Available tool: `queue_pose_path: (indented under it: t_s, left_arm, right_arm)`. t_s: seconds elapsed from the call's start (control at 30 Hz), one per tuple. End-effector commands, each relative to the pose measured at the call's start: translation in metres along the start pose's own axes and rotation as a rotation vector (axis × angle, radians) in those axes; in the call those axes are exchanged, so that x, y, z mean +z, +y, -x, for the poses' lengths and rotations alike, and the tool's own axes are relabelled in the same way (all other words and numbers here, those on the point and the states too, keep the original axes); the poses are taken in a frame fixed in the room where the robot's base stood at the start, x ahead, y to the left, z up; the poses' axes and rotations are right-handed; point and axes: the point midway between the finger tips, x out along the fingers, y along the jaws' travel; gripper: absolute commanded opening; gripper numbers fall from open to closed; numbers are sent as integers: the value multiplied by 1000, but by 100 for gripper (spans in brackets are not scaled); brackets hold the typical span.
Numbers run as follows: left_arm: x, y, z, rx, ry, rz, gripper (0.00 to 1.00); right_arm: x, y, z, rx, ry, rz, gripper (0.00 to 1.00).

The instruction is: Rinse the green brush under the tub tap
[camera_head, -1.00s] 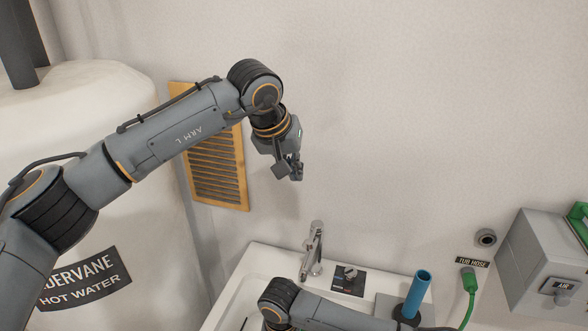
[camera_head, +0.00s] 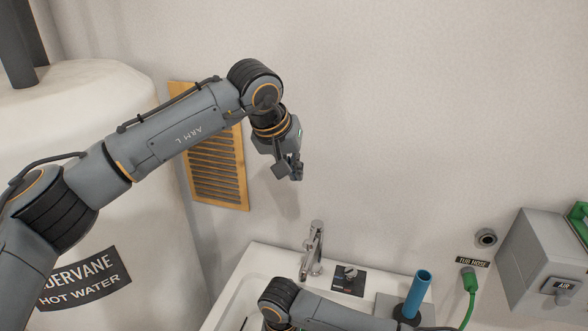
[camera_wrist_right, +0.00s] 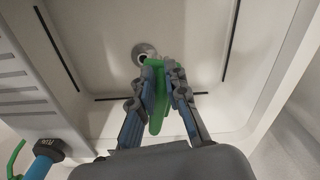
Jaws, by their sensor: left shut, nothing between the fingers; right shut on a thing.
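The chrome tub tap (camera_head: 315,250) stands on the back rim of the white tub (camera_head: 258,262) in the head view. My left gripper (camera_head: 296,176) is shut and empty, high in front of the wall above the tap. My right arm reaches over the tub at the bottom of the head view, and its gripper is out of that picture. In the right wrist view my right gripper (camera_wrist_right: 166,76) is shut on the green brush (camera_wrist_right: 157,112), inside the tub. The brush's far end appears near the round drain (camera_wrist_right: 143,52). The tap does not show there, and no water is visible.
A dark plate with a small lever (camera_head: 348,281) sits right of the tap. Farther right are a blue cylinder (camera_head: 417,295), a green hose (camera_head: 470,290) and a grey AIR box (camera_head: 548,265). A white hot-water tank (camera_head: 90,130) and a yellow vent (camera_head: 215,175) are left.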

Motion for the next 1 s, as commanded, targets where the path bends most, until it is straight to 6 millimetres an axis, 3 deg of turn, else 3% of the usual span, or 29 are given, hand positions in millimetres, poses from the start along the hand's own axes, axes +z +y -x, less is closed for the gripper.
queue_pose_path:
  t_s: [0.23, 0.73, 1.0]
  left_arm:
    - [-2, 1, 4, 0, 0, 0, 0]
    - [-22, 10, 46, 0, 0, 0, 0]
    - [-20, 9, 42, 0, 0, 0, 0]
  right_arm:
    - [2, 0, 3, -1, 0, 0, 0]
    - [34, 0, 31, -1, -2, 1, 0]
    - [49, 0, 39, -1, 0, 0, 0]
